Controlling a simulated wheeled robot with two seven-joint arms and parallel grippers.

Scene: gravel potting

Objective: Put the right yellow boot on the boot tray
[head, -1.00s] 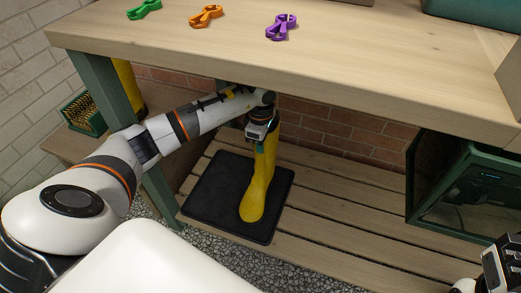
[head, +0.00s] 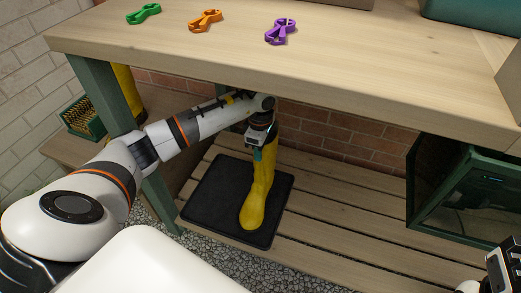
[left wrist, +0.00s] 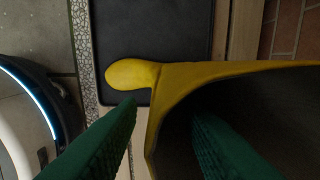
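A yellow boot (head: 259,190) stands upright on the black boot tray (head: 205,197), toe toward the tray's front edge. My left gripper (head: 260,153) is at the top of its shaft. In the left wrist view the green fingers (left wrist: 163,112) are spread, one outside the boot's wall (left wrist: 158,115) and one over the dark shaft opening, with gaps to the wall. The tray also shows there (left wrist: 150,25). A second yellow boot (head: 124,85) is partly hidden behind the left table leg. My right gripper (head: 497,268) is cut off at the lower right; its fingers are unclear.
The tray lies on a slatted lower shelf (head: 335,225) under the wooden bench top (head: 350,75). A green table leg (head: 105,95) stands left of it. A brush-topped box (head: 82,115) is at the left, a dark glass-fronted cabinet (head: 465,195) at the right. Shelf slats right of the tray are bare.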

